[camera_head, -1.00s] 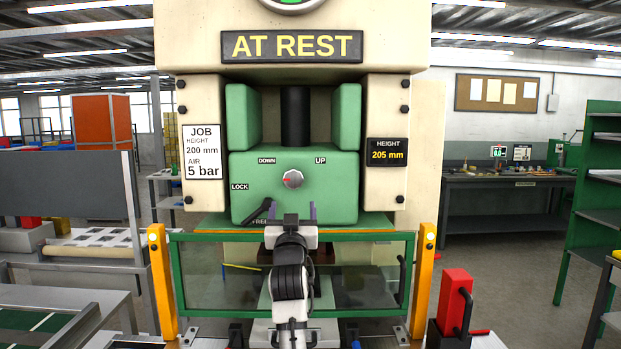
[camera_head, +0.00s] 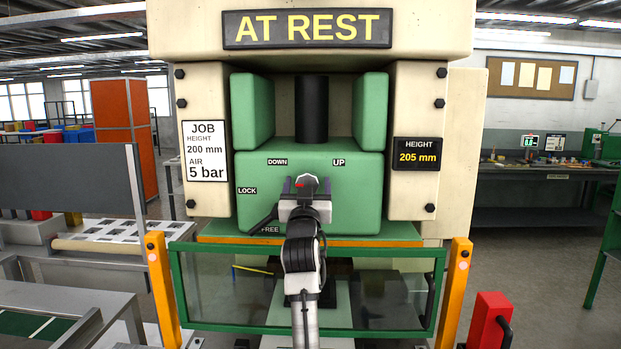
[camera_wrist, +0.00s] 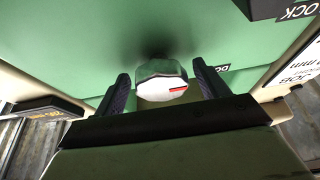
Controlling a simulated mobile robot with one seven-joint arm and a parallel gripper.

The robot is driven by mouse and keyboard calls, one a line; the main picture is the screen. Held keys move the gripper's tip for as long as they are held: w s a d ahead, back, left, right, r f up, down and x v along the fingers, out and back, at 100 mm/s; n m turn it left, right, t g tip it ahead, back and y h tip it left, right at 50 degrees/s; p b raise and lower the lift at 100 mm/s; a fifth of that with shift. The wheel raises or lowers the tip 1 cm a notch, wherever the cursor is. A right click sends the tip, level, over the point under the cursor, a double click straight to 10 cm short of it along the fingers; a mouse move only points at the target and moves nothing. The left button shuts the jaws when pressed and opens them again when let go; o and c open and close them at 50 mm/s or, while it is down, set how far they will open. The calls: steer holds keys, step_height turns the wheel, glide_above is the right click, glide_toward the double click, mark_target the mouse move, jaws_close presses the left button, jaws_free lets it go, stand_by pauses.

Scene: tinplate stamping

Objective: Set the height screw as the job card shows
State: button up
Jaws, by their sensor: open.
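The height screw is a grey faceted knob with a red mark (camera_wrist: 160,84) on the green press slide (camera_head: 350,195), between the words DOWN and UP. My gripper (camera_head: 307,184) is in front of it and hides most of it in the head view. In the wrist view, the open fingers stand on either side of the knob, with gaps showing. A black lock lever (camera_head: 262,221) points down-left toward FREE; LOCK is above it. The job card (camera_head: 206,152) reads height 200 mm, air 5 bar. The height display (camera_head: 416,155) reads 205 mm.
The press sign (camera_head: 307,29) reads AT REST. A green-framed clear guard (camera_head: 390,290) stands low across the front, between orange posts (camera_head: 455,290), with my arm above it. A red block with a black handle (camera_head: 488,318) is at the lower right.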

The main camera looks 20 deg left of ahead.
steer(key=shift+w+a+r, duration=0.1)
steer(key=shift+w+r, duration=0.05)
steer(key=shift+w, duration=0.1)
steer(key=shift+s, duration=0.15)
steer(key=c, duration=0.9)
steer(key=shift+c, duration=0.2)
steer(key=shift+m+b, duration=0.35)
steer(key=shift+m, duration=0.05)
